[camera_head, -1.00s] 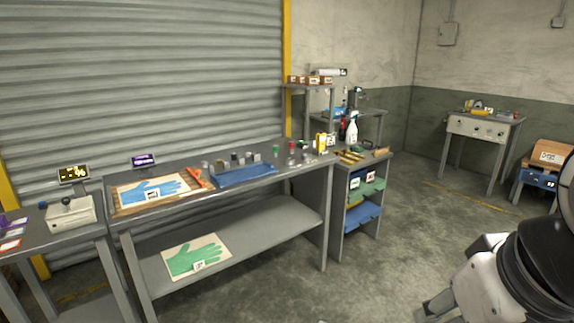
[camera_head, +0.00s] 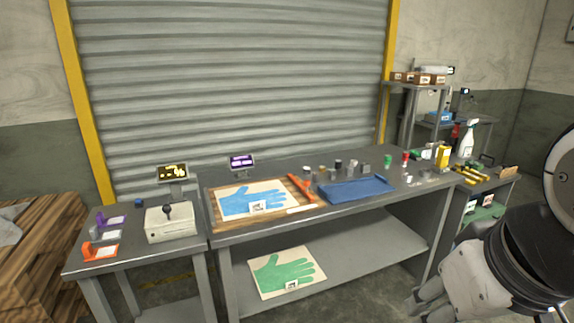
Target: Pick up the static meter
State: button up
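I cannot tell for sure which thing is the static meter. A small purple-lit display (camera_head: 241,161) stands at the back left of the long bench (camera_head: 330,221). A yellow-lit display (camera_head: 173,172) stands behind a cream box with a dark knob (camera_head: 170,222) on the left side table. Small purple (camera_head: 103,219), white and orange (camera_head: 98,248) items lie on that table, too small to identify. Part of my arm shows at the lower right, away from all of these. I cannot make out my gripper's fingertips.
A blue glove (camera_head: 240,200) lies on a wooden-edged board on the bench, beside a blue tray (camera_head: 355,190) and several small jars. A green glove (camera_head: 285,272) lies on the lower shelf. A wooden crate (camera_head: 35,255) stands at far left. A spray bottle (camera_head: 467,140) stands at right.

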aim_at(443, 154)
jog(key=i+z, duration=0.2)
jog(key=i, duration=0.15)
jog(key=i+j+z, duration=0.2)
jog(key=i+l+z, duration=0.1)
jog(key=i+z, duration=0.7)
jog(key=z, duration=0.15)
jog(key=i+z, duration=0.1)
jog(key=i, duration=0.6)
jog(key=i+j, duration=0.2)
jog(key=i, duration=0.45)
jog(key=i+j+z, duration=0.15)
jog(key=i, duration=0.5)
